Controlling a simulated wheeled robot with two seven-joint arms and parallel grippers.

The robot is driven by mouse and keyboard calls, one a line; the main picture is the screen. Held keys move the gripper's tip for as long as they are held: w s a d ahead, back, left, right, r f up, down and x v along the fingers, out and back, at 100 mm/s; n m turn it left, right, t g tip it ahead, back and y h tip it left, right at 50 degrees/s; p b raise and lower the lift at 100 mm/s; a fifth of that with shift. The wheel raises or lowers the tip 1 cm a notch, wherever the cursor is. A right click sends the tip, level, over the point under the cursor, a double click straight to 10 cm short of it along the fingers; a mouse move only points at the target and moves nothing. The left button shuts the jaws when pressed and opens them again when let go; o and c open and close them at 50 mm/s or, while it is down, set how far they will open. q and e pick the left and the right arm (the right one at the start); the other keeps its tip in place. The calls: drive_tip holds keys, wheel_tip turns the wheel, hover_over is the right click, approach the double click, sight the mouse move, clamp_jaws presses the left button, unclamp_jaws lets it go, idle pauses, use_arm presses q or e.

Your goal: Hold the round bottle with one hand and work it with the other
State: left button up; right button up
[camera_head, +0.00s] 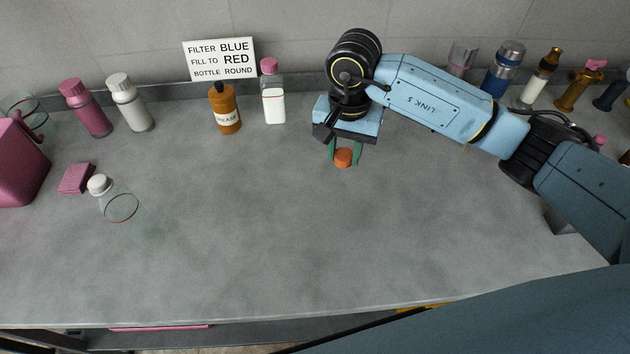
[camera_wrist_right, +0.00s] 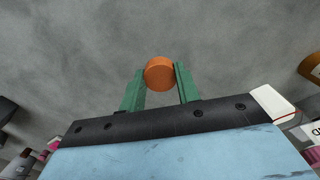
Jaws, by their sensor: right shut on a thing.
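In the right wrist view the orange piece (camera_wrist_right: 160,73) shows as a short disc at the fingertips. I cannot tell what it belongs to or whether it touches the counter. My left gripper is not in view.
A sign (camera_head: 220,59) reads "FILTER BLUE, FILL TO RED, BOTTLE ROUND". An orange grease bottle (camera_head: 224,108), a pink-capped bottle (camera_head: 273,100) and other bottles line the back. A pink block (camera_head: 76,179) and a pink container (camera_head: 18,165) are at left. The front middle is clear.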

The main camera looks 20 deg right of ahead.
sight(340, 187)
wheel_tip(340, 187, down, 8)
drive_tip(key=shift+f+b, duration=0.25)
drive_tip(key=shift+b, duration=0.05)
drive_tip(key=shift+f, duration=0.15)
drive_tip(key=o, duration=1.1)
drive_tip(key=shift+c, duration=0.2)
